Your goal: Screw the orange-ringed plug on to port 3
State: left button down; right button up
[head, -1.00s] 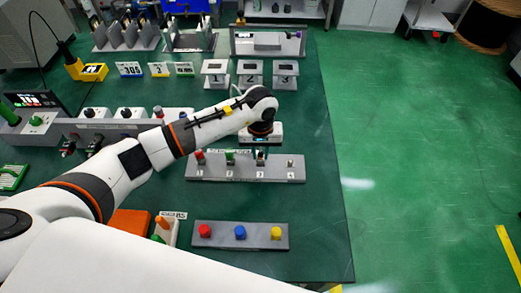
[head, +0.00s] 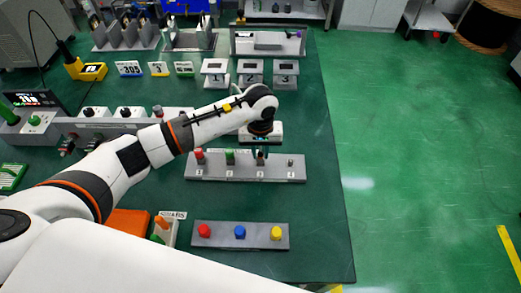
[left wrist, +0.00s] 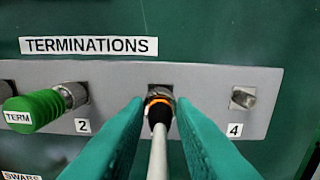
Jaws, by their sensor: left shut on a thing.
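The orange-ringed plug (left wrist: 159,104) is in the left wrist view, its black body and grey cable (left wrist: 158,155) pointing towards me. My left gripper (left wrist: 159,112) has its teal fingers shut on it. The plug's front end meets the metal connector of port 3 (left wrist: 160,88), between ports 2 and 4; how far it is threaded on cannot be told. The number 3 is hidden in this view. In the head view my left gripper (head: 261,155) reaches down at the terminations panel (head: 245,175). My right gripper is not in view.
A green TERM cap (left wrist: 33,111) sits at port 2, left of my fingers. A red cap (head: 199,156) is at port 1. Port 4's connector (left wrist: 242,97) is bare. A grey strip (head: 258,233) with red, blue and yellow knobs lies nearer, with clear green table between.

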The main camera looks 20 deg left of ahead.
aim_at(261, 151)
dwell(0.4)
pick_arm(q)
jog(key=shift+b, duration=0.35)
jog(key=shift+b, duration=0.35)
dwell(0.5)
dwell(0.3)
jog(key=shift+f+b, duration=0.6)
jog(key=shift+f, duration=0.05)
jog(key=c, duration=1.1)
grip_release()
jog(key=shift+c, duration=0.2)
jog(key=shift+r, duration=0.1)
notch_tip(261, 151, up, 12)
jog(key=b, duration=0.1)
jog(key=shift+b, duration=0.35)
